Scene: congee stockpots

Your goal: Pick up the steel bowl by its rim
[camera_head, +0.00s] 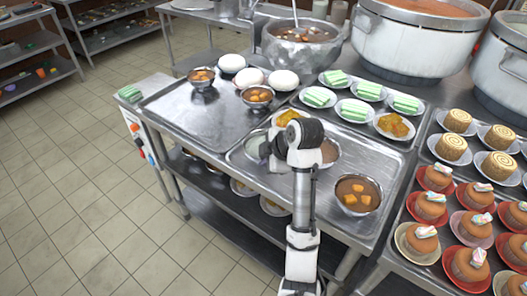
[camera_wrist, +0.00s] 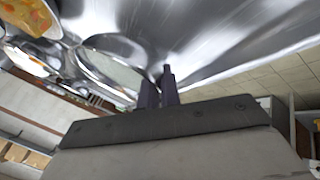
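A steel bowl (camera_head: 254,146) with a pale inside sits on the steel tray, partly hidden behind my arm in the head view. In the wrist view the bowl (camera_wrist: 112,64) lies just left of my fingers, and its rim runs up to them. My gripper (camera_wrist: 160,86) has its two dark fingers close together at the bowl's near rim, and they look shut on it. In the head view my gripper (camera_head: 272,160) points down and left, with its fingertips mostly hidden.
Bowls of brown soup (camera_head: 358,193) stand on the same tray (camera_head: 300,190), one close behind my arm. White plates with green cakes (camera_head: 354,110) are behind. Small bowls (camera_head: 257,96) and white buns (camera_head: 283,80) stand at back left. The left tray's middle (camera_head: 195,115) is clear.

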